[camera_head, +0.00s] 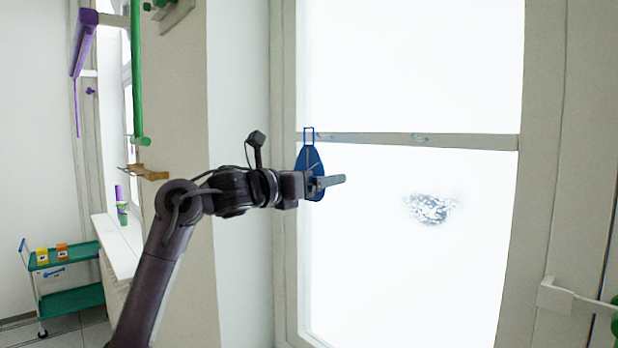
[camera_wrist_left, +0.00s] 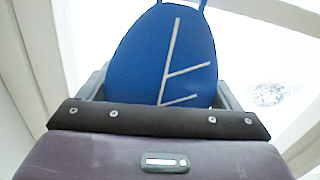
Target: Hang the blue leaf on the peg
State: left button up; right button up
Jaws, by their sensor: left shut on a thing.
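The blue leaf (camera_head: 309,158) is a flat oval with a pale vein pattern and a square blue loop at its top. My left gripper (camera_head: 322,183) is shut on its lower part and holds it upright in front of the window. In the left wrist view the leaf (camera_wrist_left: 165,55) rises from between the fingers, its loop cut off by the top edge. In the head view the loop overlaps the window crossbar, close beside a small pale hook-like peg (camera_head: 326,137). I cannot tell whether the loop is around it. My right gripper is not in view.
The window crossbar (camera_head: 470,141) carries another small pale hook (camera_head: 420,138) further right. A wooden bracket (camera_head: 150,173) and green pipe (camera_head: 137,80) are on the left wall. A green trolley (camera_head: 70,300) stands lower left. A white window handle (camera_head: 565,297) juts out at right.

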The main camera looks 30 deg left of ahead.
pick_arm(q)
jog(key=shift+w+d+f+p, duration=0.15)
jog(key=shift+w+d, duration=0.1)
jog(key=shift+w, duration=0.4)
jog(key=shift+w+d+f+p, duration=0.2)
jog(key=shift+w, duration=0.5)
jog(key=shift+w+d+f+p, duration=0.15)
jog(key=shift+w+d, duration=0.1)
jog(key=shift+w, duration=0.4)
jog(key=o, duration=0.8)
jog(key=b+v, duration=0.3)
jog(key=v, duration=0.4)
jog(key=shift+s+a+f+b, duration=0.1)
jog(key=shift+s+b, duration=0.25)
jog(key=shift+b, duration=0.05)
